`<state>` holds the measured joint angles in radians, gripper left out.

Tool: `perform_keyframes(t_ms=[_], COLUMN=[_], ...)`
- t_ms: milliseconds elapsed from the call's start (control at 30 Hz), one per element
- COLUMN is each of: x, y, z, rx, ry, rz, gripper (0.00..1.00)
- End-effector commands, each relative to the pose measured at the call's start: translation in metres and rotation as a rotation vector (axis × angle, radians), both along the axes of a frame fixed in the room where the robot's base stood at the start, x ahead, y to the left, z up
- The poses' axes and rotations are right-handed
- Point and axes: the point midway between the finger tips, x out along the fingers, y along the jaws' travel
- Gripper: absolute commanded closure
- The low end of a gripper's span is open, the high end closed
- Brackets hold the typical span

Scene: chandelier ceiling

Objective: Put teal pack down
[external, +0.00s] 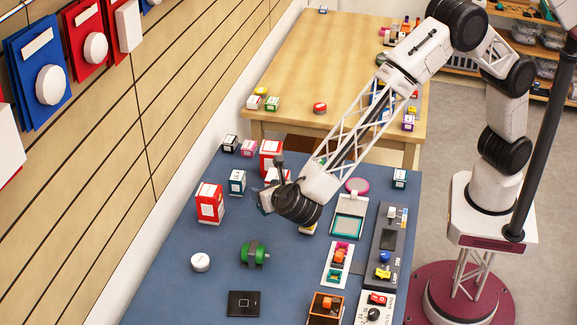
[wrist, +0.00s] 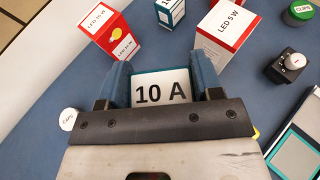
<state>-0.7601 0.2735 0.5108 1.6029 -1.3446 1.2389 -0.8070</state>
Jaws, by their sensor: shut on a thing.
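In the wrist view, my gripper (wrist: 162,76) is shut on a teal-edged white pack (wrist: 160,88) labelled 10 A. Its blue fingers press on the left and right sides of the pack, and its lower part is hidden by the gripper body. In the external view, my gripper (external: 268,199) is over the blue table, between the red-and-white boxes and the green device; the held pack is hard to make out there. Another teal-and-white pack (external: 237,182) stands behind it on the table; a teal pack also shows at the top of the wrist view (wrist: 171,12).
A red LED box (external: 209,203) stands to the left of my gripper, and another red box (external: 270,157) behind it. A white round cap (external: 200,262), green device (external: 254,253) and black plate (external: 243,303) lie in front. Bare blue table shows between them.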

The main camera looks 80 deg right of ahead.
Motion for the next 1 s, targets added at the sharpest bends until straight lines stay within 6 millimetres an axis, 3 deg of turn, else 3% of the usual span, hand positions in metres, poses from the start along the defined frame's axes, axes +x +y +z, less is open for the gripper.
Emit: perform_keyframes(t_ms=[200,633,1000], x=[0.012,0.012,0.012], y=[-0.001,-0.001,-0.001], z=[0.001,-0.002,-0.045], rx=[0.0,0.0,-0.001], ry=[0.0,0.0,0.003], rz=[-0.048,-0.05,-0.049], gripper=[0.65,0.65,0.65])
